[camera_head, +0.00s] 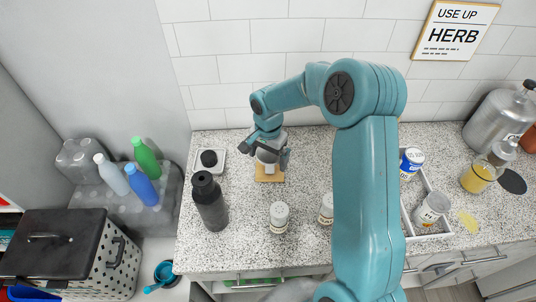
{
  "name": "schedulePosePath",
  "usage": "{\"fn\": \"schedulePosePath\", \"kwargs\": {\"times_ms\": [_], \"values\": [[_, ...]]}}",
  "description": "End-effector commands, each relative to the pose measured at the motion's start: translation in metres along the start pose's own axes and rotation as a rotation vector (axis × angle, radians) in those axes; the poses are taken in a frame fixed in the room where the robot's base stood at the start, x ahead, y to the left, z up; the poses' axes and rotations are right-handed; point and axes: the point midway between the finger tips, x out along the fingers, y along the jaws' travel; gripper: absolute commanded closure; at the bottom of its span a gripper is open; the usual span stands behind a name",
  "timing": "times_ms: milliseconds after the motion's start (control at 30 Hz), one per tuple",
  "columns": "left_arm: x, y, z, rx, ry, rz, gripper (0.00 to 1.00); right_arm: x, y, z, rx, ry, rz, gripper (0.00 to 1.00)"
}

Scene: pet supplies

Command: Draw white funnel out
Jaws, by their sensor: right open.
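My right gripper (270,152) is at the back middle of the speckled counter, pointing down with its jaws open. A white object that looks like the funnel (267,157) shows between and just below the fingers, partly hidden by them. I cannot tell whether the fingers touch it. A small tan wooden board (269,175) lies under it. What the funnel sits in is hard to make out. My left gripper is not in view.
A dark bottle (209,202) stands left of the gripper, near a small white dish (209,160). White-lidded jars (279,216) stand in front. My right arm hides part of a white tray (447,228) with jars. A metal tank (498,122) stands far right.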

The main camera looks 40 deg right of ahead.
Motion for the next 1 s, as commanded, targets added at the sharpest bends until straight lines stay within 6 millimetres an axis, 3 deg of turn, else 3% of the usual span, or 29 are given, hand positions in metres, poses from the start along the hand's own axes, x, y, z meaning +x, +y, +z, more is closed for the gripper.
{"fn": "schedulePosePath", "kwargs": {"times_ms": [67,200,233,1000], "values": [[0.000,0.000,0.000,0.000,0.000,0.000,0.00,0.000,0.000,0.000,0.000,0.000,0.000,0.00],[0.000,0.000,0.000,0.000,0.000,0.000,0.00,0.000,0.000,0.000,0.000,0.000,0.001,0.46],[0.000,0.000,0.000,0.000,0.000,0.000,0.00,0.000,0.000,0.000,0.000,0.000,0.001,0.48],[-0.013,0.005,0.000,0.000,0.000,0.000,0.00,-0.036,-0.001,0.000,0.001,0.001,-0.002,0.48]]}}
